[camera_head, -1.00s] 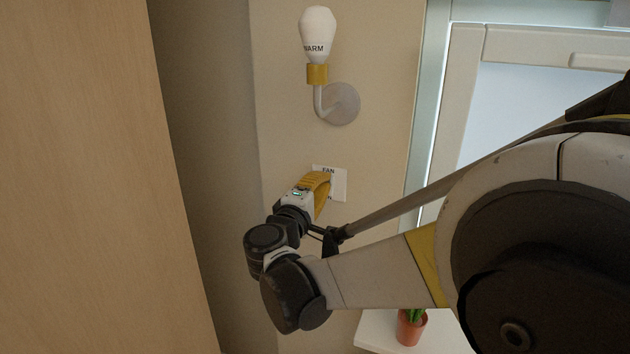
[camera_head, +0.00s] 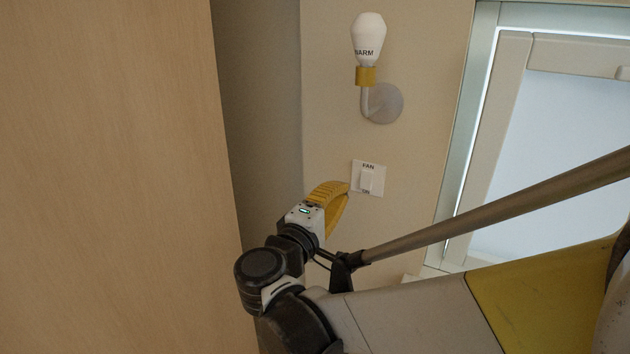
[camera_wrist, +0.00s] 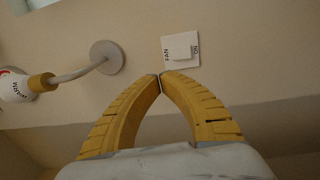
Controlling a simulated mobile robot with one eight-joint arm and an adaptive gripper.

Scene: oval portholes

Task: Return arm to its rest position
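My gripper (camera_head: 346,188) has yellow ribbed fingers and points at the wall just below and left of the white FAN switch (camera_head: 367,179). In the wrist view, the two fingertips of my gripper (camera_wrist: 160,77) meet, with nothing seen between them. There the switch plate (camera_wrist: 181,48) sits just beyond the tips, with a small gap in the picture. My arm stretches from the lower right of the head view towards the wall.
A white bulb lamp (camera_head: 368,42) marked WARM stands on a wall bracket (camera_head: 384,103) above the switch. A large wooden panel (camera_head: 110,180) fills the left side of the head view. A pale framed window (camera_head: 560,130) is at the right, behind my arm.

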